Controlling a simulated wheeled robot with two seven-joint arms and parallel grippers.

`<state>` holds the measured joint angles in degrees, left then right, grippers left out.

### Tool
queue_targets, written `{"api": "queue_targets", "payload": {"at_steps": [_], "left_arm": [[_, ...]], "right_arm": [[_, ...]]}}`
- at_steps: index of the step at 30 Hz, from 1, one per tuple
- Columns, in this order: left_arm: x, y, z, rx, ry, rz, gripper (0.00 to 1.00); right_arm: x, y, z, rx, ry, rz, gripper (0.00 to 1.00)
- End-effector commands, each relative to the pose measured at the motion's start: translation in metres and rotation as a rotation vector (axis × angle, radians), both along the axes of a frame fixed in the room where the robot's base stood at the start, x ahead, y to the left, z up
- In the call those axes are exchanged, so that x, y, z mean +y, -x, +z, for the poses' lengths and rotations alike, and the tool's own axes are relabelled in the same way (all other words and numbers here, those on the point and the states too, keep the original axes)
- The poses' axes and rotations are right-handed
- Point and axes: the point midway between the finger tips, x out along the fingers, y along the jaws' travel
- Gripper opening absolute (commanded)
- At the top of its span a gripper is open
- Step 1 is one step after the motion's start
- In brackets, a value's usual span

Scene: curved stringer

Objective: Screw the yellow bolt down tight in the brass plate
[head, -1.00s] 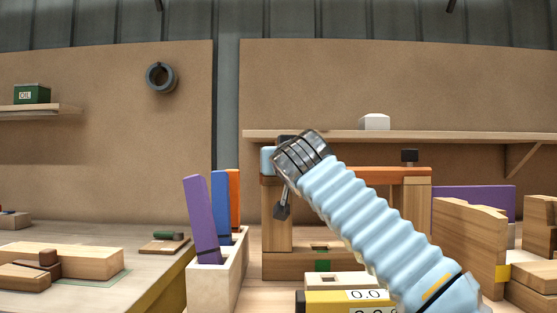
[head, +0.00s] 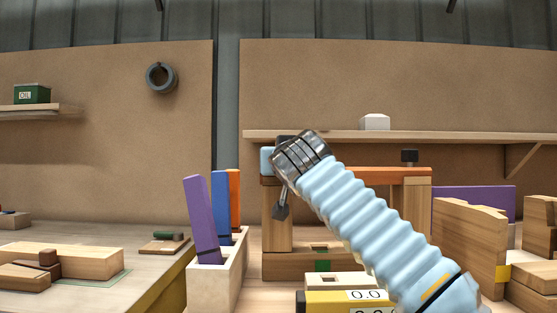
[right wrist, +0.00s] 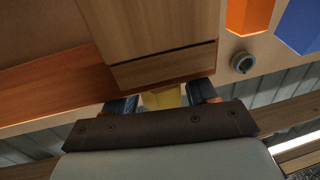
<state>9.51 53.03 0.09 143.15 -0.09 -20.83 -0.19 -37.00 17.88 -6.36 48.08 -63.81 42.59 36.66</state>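My right arm, in a light blue ribbed sleeve, crosses the head view and ends in a metallic wrist (head: 303,155) at the left end of a wooden frame with an orange top bar (head: 370,173). In the right wrist view my right gripper (right wrist: 162,100) shows two dark blue fingers with a yellow piece (right wrist: 165,97) between them, perhaps the yellow bolt. Most of it is hidden behind the gripper's dark crosspiece. I cannot tell whether the fingers press on it. I cannot make out the brass plate in either view. My left gripper is not in view.
A pale bin (head: 218,283) holding purple, blue and orange strips stands left of the frame. A yellow box with a number display (head: 340,300) is in front. Wooden blocks (head: 468,245) stand at the right. A shelf (head: 480,137) runs behind.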

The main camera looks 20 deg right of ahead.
Motion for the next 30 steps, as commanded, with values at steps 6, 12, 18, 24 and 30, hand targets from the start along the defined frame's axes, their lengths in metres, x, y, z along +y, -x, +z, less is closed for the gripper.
{"api": "queue_targets", "payload": {"at_steps": [6, 12, 18, 24, 30], "left_arm": [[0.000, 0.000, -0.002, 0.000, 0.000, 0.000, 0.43], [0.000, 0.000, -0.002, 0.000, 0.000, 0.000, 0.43], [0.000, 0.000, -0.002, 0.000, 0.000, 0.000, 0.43], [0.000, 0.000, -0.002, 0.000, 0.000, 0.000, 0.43], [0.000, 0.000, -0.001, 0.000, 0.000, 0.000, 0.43]], "right_arm": [[-0.001, -0.005, -0.011, 0.024, 0.003, -0.010, 0.75], [0.000, 0.004, -0.009, 0.021, 0.002, -0.009, 0.75], [0.006, 0.043, -0.006, 0.014, -0.002, -0.001, 0.75], [0.012, 0.089, -0.005, 0.008, -0.003, 0.000, 0.75], [0.016, 0.116, -0.002, 0.002, -0.001, -0.001, 0.75]]}}
